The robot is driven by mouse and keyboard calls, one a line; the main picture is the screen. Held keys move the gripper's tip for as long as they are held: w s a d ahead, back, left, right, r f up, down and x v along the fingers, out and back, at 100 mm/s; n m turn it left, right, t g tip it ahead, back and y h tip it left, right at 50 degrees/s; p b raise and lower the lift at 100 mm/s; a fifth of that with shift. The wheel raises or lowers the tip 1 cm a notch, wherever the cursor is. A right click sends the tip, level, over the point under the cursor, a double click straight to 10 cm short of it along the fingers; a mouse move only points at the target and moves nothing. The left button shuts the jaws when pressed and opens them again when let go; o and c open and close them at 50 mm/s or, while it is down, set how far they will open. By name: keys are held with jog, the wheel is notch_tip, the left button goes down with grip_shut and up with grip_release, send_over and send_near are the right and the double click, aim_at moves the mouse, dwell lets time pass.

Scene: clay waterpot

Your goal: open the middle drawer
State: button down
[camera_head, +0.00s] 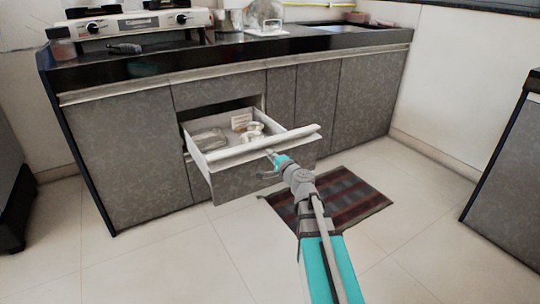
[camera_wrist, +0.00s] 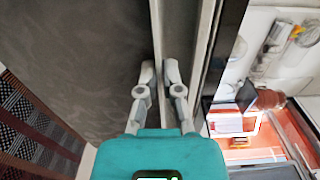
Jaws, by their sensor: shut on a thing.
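The middle drawer (camera_head: 235,178) is pulled well out of the counter in the head view. Its grey front faces the room and a pale handle rail (camera_head: 235,153) runs along the top. My gripper (camera_head: 273,156) is at the right part of this rail. In the wrist view my gripper (camera_wrist: 160,78) has its two fingers on either side of the thin pale rail (camera_wrist: 158,28), shut on it. The grey drawer front (camera_wrist: 95,55) lies to the left there. A clear container (camera_head: 208,138) and small white items (camera_head: 252,131) lie inside the drawer.
A closed drawer front (camera_head: 215,90) is above the open one. A dark striped mat (camera_head: 345,196) lies on the tiled floor below my arm. Another counter (camera_head: 510,170) stands at the right. A stove (camera_head: 140,24) sits on the black countertop (camera_head: 230,52).

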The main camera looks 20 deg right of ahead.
jog(key=c, duration=0.8)
grip_release()
jog(key=v, duration=0.7)
jog(key=shift+s, duration=0.25)
